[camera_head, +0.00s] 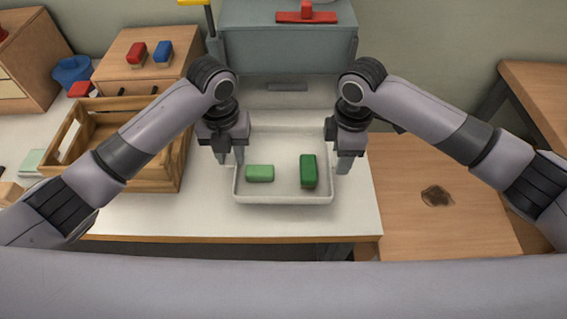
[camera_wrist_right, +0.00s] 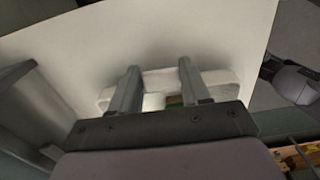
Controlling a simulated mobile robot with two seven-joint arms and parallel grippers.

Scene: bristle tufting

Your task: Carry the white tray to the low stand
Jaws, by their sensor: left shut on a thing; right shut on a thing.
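The white tray (camera_head: 283,199) sits near the front of the white tabletop, or just above it; I cannot tell which. A light green block (camera_head: 260,173) and a dark green block (camera_head: 308,171) lie in it. My left gripper (camera_head: 231,160) is shut on the tray's left rim. My right gripper (camera_head: 343,163) is shut on its right rim. In the right wrist view the tray's pale wall (camera_wrist_right: 165,80) shows between the fingers (camera_wrist_right: 160,88). A wooden surface (camera_head: 405,225) to the right of the table, apparently the low stand, has a dark mark on it.
A slatted wooden crate (camera_head: 115,184) stands left of the tray, partly behind my left arm. A grey-blue machine (camera_head: 285,55) with a red part stands behind it. A wooden box (camera_head: 128,77) with red and blue brushes is at the back left. The wooden surface at right looks clear.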

